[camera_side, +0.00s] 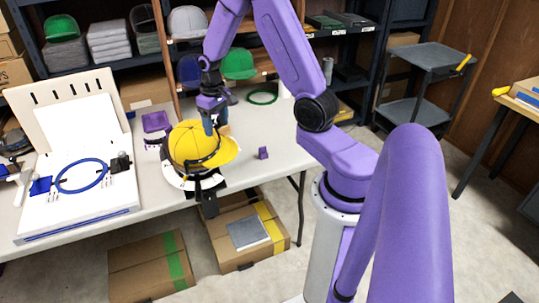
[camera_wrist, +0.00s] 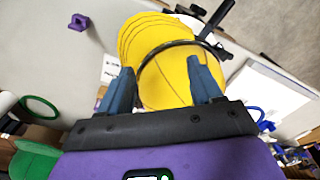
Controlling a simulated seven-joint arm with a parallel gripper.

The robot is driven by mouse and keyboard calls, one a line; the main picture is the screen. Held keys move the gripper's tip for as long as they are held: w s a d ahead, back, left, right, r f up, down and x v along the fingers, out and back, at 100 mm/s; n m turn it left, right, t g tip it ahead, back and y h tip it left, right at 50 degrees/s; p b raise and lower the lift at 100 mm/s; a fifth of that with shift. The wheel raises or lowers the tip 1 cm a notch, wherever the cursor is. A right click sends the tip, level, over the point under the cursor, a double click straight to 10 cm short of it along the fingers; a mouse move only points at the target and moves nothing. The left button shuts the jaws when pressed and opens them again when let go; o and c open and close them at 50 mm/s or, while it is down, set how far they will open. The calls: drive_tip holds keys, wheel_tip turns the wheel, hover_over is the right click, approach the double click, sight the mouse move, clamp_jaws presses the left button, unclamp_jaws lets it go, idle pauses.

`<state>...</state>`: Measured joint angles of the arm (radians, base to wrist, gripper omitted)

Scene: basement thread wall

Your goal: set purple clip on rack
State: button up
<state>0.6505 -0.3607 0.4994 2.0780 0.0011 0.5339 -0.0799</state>
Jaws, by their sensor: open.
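A small purple clip (camera_side: 263,153) sits on the table right of the yellow cap (camera_side: 195,142). In the wrist view a small purple piece (camera_wrist: 79,22), seemingly the same clip, lies at upper left, clear of the fingers. My gripper (camera_side: 209,128) is open above the yellow cap. In the wrist view its two blue fingers (camera_wrist: 160,72) stand apart over the yellow crown (camera_wrist: 165,85) with nothing visibly gripped; I cannot tell whether they touch the cap. A larger purple item (camera_side: 156,121) lies behind the cap. I cannot tell for sure which thing is the rack.
A white machine with a slotted upright panel (camera_side: 20,98) and a blue hoop (camera_side: 82,188) stands at left. The cap sits on a dark-and-white holder (camera_side: 205,187) at the table's front edge. A green ring (camera_side: 262,97) lies behind. The table (camera_side: 275,125) around the clip is clear.

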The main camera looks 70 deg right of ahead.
drive_tip(key=s+a+r+n, duration=0.3)
drive_tip(key=s+a+r, duration=0.1)
drive_tip(key=a, duration=0.5)
drive_tip(key=s+a+r+n, duration=0.3)
drive_tip(key=a+n, duration=0.1)
drive_tip(key=a, duration=0.4)
drive_tip(key=s+a+r+n, duration=0.2)
drive_tip(key=s+a+n, duration=0.1)
drive_tip(key=s, duration=0.6)
drive_tip(key=s+a+r+n, duration=0.3)
drive_tip(key=s+n, duration=0.2)
drive_tip(key=s, duration=0.5)
drive_tip(key=shift+s, duration=0.25)
